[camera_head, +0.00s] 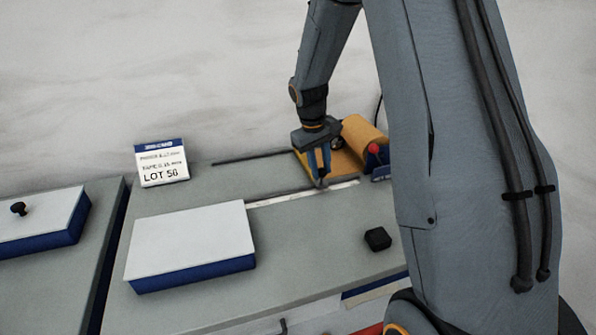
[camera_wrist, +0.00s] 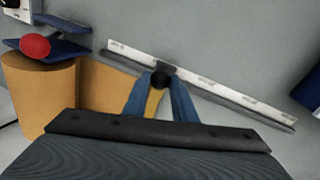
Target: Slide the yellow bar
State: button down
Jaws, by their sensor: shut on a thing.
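My gripper (camera_head: 321,182) reaches down at the white scale strip (camera_head: 285,195), at the front edge of an orange-yellow sheet (camera_head: 341,165). In the wrist view its blue fingers (camera_wrist: 161,84) are shut on a small black knob (camera_wrist: 160,77) at the strip's edge. The white marked strip (camera_wrist: 121,49) runs diagonally there, with a dark edge along it. Orange-yellow material (camera_wrist: 105,90) lies left of the fingers, and a little shows between them. No separate yellow bar can be made out clearly.
A white-topped blue box (camera_head: 190,240), a LOT 58 sign (camera_head: 162,164) and a black block (camera_head: 377,239) are on the grey table (camera_head: 290,250). The table's front middle is clear.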

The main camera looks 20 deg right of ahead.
jog(key=d, duration=1.1)
jog(key=shift+d, duration=0.35)
jog(key=shift+d+r, duration=0.1)
jog(key=c, duration=1.5)
grip_release()
jog(key=shift+d, duration=0.15)
jog(key=shift+o, duration=0.2)
jog(key=shift+w+a, duration=0.1)
jog(key=shift+a, duration=0.1)
jog(key=shift+a+r, duration=0.1)
jog(key=shift+r, duration=0.3)
notch_tip(320, 180, up, 7)
jog(key=a+b, duration=0.1)
jog(key=b, duration=0.1)
jog(key=shift+s+f, duration=0.15)
jog(key=shift+s, duration=0.05)
jog(key=shift+a, duration=0.1)
